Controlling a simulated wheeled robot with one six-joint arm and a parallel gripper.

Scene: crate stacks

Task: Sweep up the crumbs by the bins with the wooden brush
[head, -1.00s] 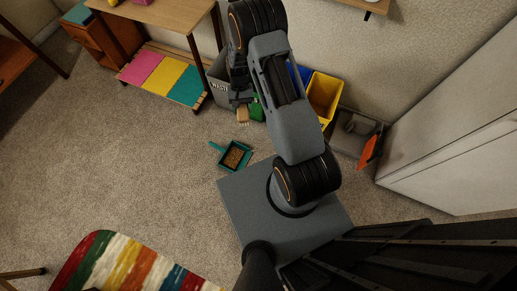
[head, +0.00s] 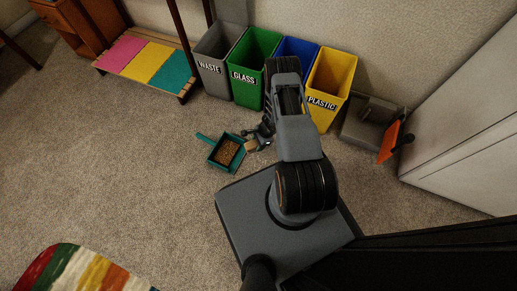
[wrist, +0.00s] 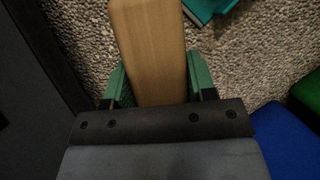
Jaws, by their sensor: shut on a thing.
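The wooden brush (wrist: 150,50) fills the upper middle of the wrist view between the green fingers of my gripper (wrist: 159,88), which is shut on it. In the head view my gripper (head: 264,137) is low near the floor, and the brush (head: 251,146) shows as a small tan block at the right edge of the teal dustpan (head: 212,158). The dustpan lies on the carpet with brown crumbs (head: 227,152) in it. Its corner also shows in the wrist view (wrist: 204,9). I cannot tell whether the brush touches the dustpan. I see no clear crumbs on the carpet.
Grey waste (head: 214,82), green glass (head: 245,85), blue (head: 290,50) and yellow plastic (head: 325,107) bins stand along the wall. A grey box (head: 366,130) with an orange piece (head: 389,143) is at the right. The carpet left of the dustpan is clear.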

